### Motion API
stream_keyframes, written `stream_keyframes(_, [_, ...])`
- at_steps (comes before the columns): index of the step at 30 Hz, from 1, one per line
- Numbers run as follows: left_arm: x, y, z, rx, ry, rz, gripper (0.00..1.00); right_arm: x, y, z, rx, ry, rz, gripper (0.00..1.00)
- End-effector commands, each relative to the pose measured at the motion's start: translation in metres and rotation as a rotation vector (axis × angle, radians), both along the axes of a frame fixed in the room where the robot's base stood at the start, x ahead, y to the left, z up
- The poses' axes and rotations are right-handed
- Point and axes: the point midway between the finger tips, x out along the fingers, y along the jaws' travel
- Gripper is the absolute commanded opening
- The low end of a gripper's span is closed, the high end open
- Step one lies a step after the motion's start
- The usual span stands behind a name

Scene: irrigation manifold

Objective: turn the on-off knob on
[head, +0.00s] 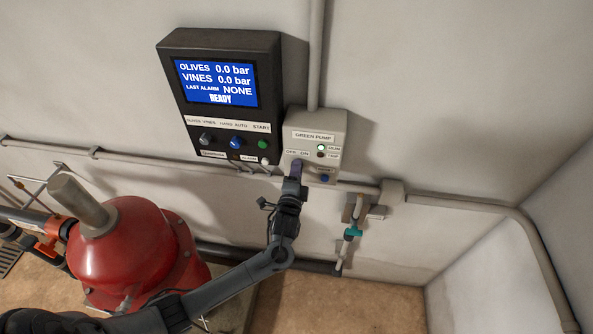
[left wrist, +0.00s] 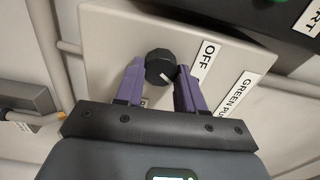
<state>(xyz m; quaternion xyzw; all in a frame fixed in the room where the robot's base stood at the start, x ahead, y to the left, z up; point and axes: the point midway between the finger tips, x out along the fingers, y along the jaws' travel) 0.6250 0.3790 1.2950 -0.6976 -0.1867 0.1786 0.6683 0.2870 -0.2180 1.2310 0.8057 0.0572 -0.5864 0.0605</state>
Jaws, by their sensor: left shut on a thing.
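The on-off knob (left wrist: 158,65) is black and round with a white pointer mark, seen in the left wrist view on the face of the grey GREEN PUMP box (head: 329,128). My left gripper (head: 297,168) is at the box's lower left, below the OFF and ON labels. Its purple fingers are on both sides of the knob, shut on it. The knob is hidden by the gripper in the head view. My right gripper is not in view.
A black control panel (head: 180,99) with a blue READY screen (head: 214,84) hangs left of the box. Pipes (head: 460,203) run along the wall, and a red tank (head: 125,255) stands at lower left.

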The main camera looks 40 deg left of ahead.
Motion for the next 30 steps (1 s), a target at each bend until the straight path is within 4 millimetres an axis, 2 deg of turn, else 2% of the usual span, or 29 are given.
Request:
stream_keyframes(18, [0.0001, -0.0002, -0.0006, 0.037, 0.022, -0.001, 0.08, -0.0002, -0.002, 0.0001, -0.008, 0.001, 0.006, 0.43])
stream_keyframes(19, [0.0001, -0.0002, -0.0006, 0.038, 0.023, -0.001, 0.43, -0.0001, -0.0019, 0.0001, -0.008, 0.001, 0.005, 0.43])
stream_keyframes(21, [0.0001, -0.0002, -0.0006, 0.037, 0.022, -0.001, 0.54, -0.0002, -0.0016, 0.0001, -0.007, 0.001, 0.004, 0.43])
stream_keyframes(23, [0.0001, -0.0002, -0.0005, 0.037, 0.022, -0.001, 0.63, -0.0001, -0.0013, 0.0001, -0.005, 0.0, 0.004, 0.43])
stream_keyframes(24, [0.0001, -0.0001, -0.0005, 0.036, 0.022, -0.001, 0.64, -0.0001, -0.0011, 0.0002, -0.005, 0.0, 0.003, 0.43])
stream_keyframes(30, [0.0, -0.0002, -0.0004, 0.035, 0.021, 0.0, 0.64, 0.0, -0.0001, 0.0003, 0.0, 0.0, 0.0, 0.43])
